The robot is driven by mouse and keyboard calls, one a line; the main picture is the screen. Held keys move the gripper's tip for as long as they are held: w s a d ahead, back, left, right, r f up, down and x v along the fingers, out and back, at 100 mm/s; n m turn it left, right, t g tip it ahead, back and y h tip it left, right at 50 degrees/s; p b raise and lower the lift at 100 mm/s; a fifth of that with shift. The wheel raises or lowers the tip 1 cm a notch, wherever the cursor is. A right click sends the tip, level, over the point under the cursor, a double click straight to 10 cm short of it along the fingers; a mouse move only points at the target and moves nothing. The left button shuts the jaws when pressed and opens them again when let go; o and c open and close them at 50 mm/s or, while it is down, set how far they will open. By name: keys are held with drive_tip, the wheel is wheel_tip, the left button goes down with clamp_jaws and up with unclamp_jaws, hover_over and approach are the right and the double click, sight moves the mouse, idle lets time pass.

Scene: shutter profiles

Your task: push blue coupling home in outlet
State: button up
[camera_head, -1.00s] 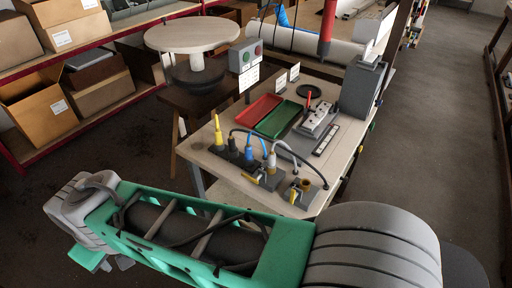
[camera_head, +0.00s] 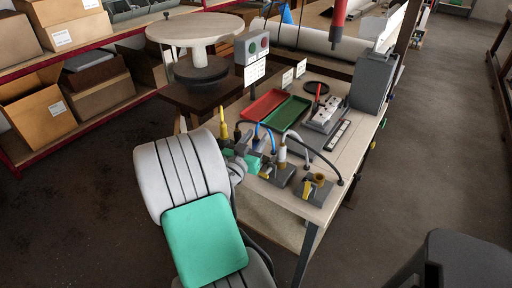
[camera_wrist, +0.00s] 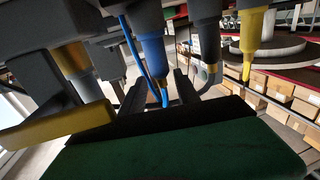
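The blue coupling (camera_head: 256,141) stands among the row of couplings on the workbench, partly hidden by my gripper. It also shows in the wrist view (camera_wrist: 151,56), which looks upside down, with a blue cable looping from its narrow end. My gripper (camera_wrist: 160,92) is right at it, with dark fingers apart on either side of its narrow end. I see no clear contact.
A yellow coupling (camera_head: 223,123) stands to the left, a grey one (camera_head: 282,152) to the right. A brass-topped block (camera_head: 317,186) stands nearer the bench's front. Red (camera_head: 264,105) and green (camera_head: 283,116) trays lie behind.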

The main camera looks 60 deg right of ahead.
drive_tip(key=d, duration=0.4)
drive_tip(key=shift+w+p, duration=0.2)
drive_tip(key=shift+p, duration=0.2)
drive_tip(key=shift+c, duration=0.5)
clamp_jaws()
